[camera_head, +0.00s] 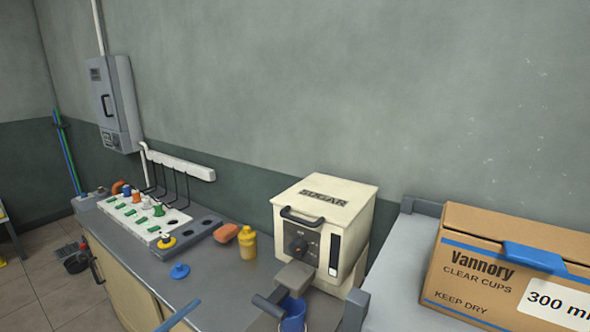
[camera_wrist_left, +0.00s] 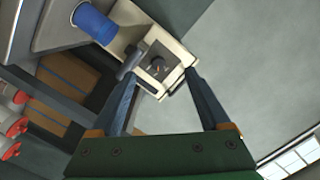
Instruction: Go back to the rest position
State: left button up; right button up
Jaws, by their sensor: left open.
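My left gripper (camera_wrist_left: 161,76) is open in the left wrist view, its two dark blue fingers spread apart with nothing between them. The cream sugar machine (camera_wrist_left: 158,68) shows beyond the fingertips there; I see no contact. In the head view the sugar machine (camera_head: 327,200) stands on the counter, and a blue bar (camera_head: 180,315) at the bottom edge looks like part of my left gripper. A blue cup (camera_head: 293,315) is under the machine's spout; it also shows in the left wrist view (camera_wrist_left: 95,22). My right gripper is not in view.
A cardboard box of clear cups (camera_head: 480,265) stands on a grey surface at the right.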

pick_arm(q)
jog(key=w+a+f+n+g+y, duration=0.1)
jog(key=a+f+n+y, duration=0.55)
jog(key=f, duration=0.65)
jog(key=s+a+f+n+g+y, duration=0.1)
jog(key=s+a+f+g, duration=0.2)
jog(key=f, duration=0.6)
jog(key=s+a+f+n+g+y, duration=0.1)
jog(key=s+a+f+n, duration=0.1)
jog(key=s+f, duration=0.45)
jog(key=s+d+f+n+g, duration=0.1)
jog(key=s+d+f+g, duration=0.3)
jog(key=s+f, duration=0.4)
jog(key=s+d+f+n+g, duration=0.2)
jog(key=s+d+f+g, duration=0.3)
jog(key=s, duration=1.3)
notch_tip(320, 180, down, 4)
jog(key=shift+d+f, duration=0.2)
jog(key=shift+d, duration=0.35)
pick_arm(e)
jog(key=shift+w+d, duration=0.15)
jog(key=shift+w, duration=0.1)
